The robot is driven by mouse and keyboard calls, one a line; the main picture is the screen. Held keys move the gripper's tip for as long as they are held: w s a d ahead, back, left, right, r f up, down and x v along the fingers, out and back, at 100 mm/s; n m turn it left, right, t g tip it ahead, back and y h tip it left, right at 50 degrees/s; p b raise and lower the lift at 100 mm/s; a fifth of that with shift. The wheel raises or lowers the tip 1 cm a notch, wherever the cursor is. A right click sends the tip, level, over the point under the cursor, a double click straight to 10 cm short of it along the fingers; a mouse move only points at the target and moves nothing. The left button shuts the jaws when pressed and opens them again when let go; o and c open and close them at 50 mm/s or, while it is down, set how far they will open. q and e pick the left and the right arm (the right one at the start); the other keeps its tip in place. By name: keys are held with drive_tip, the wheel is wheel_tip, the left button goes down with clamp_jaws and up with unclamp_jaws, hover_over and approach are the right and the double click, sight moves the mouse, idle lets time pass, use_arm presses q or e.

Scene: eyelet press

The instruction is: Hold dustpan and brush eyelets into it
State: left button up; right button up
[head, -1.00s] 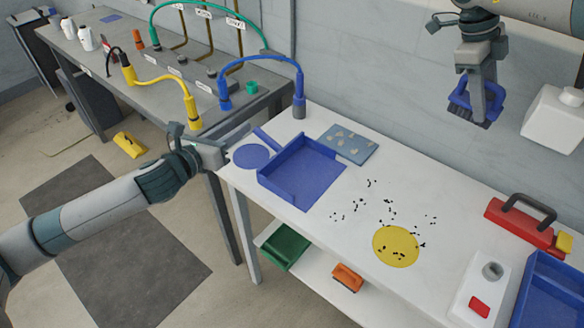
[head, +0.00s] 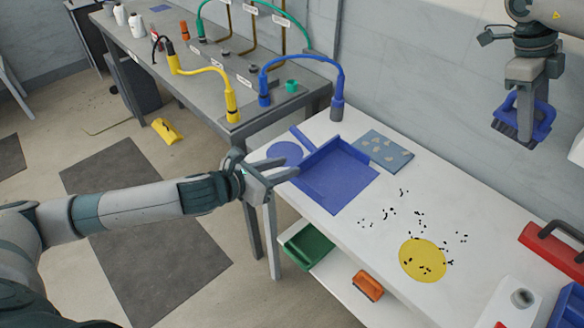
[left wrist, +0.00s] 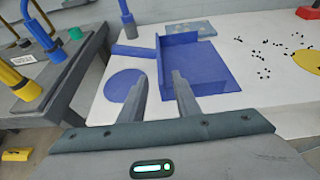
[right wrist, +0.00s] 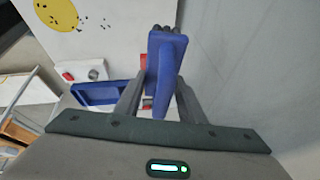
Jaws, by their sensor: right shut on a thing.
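A blue dustpan (head: 338,182) lies on the white table, its handle pointing to the back left; it also shows in the left wrist view (left wrist: 197,62). My left gripper (head: 288,168) is open and empty at the table's left edge, in front of the dustpan's handle and over a flat blue disc. My right gripper (head: 532,92) is shut on a blue brush (head: 522,118), held high above the table's back, bristles down. The brush also shows in the right wrist view (right wrist: 165,65). Small black eyelets (head: 390,212) lie scattered right of the dustpan and on a yellow disc.
The yellow disc (head: 422,261) lies on the table right of the dustpan. The flat blue disc (head: 285,153) is near the left edge. A blue-grey plate (head: 383,151) with pale pieces lies behind the dustpan. A red toolbox (head: 555,247) and a blue bin (head: 568,308) are at right.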

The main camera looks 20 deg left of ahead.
sight(311, 166)
use_arm(q)
drive_tip(key=x, duration=1.1)
drive_tip(key=shift+w+f, duration=0.1)
drive_tip(key=shift+w, duration=0.1)
clamp_jaws()
